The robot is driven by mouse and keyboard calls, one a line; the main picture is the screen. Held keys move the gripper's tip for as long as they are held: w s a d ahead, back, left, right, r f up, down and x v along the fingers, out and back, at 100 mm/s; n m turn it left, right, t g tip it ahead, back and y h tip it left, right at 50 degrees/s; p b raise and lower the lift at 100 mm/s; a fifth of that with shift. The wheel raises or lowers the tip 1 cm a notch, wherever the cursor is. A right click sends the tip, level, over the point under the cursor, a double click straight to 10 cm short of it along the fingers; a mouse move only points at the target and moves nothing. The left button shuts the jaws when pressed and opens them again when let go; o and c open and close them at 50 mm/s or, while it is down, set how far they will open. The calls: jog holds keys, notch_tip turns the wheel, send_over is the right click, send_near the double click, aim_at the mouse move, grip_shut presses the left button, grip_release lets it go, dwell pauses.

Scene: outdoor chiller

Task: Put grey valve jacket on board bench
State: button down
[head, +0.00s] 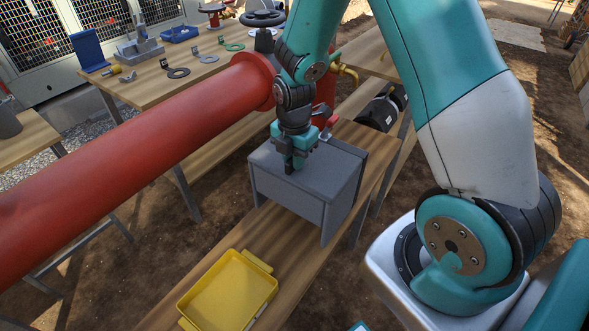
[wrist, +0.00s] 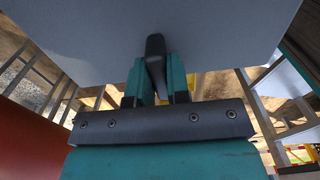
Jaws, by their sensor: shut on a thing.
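The grey valve jacket (head: 300,190), a box-like shell, hangs or rests at the middle of the head view, over the wooden board bench (head: 262,236). My gripper (head: 293,163) is above it, shut on the dark handle on its top. In the wrist view the dark handle (wrist: 156,62) stands between the two teal fingers, with the jacket's pale grey face (wrist: 90,35) filling the top. The jacket looks about upright. Its underside is hidden, so I cannot tell whether it touches the board.
A yellow tray (head: 228,292) lies on the near part of the board. A thick red pipe (head: 130,165) with a valve runs close on the left. A dark cylindrical device (head: 380,112) is behind at right. A back table (head: 150,90) holds tools, rings and a blue tray (head: 180,33).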

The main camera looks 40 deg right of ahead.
jog(key=shift+f, duration=2.15)
jog(key=c, duration=1.1)
grip_release()
jog(key=shift+f, duration=0.15)
notch_tip(320, 180, up, 12)
jog(key=shift+a+r+b, duration=0.1)
jog(key=shift+b, duration=0.5)
jog(key=s+a+r+m+y, duration=0.2)
jog(key=s+a+r+m, duration=0.4)
jog(key=s, duration=0.4)
jog(key=s+a+r+m+y, duration=0.2)
jog(key=s+a+r+m, duration=0.5)
jog(key=s+a+m, duration=0.2)
jog(key=shift+s+a+r, duration=0.2)
jog(key=shift+s+a, duration=0.3)
jog(key=shift+a, duration=0.1)
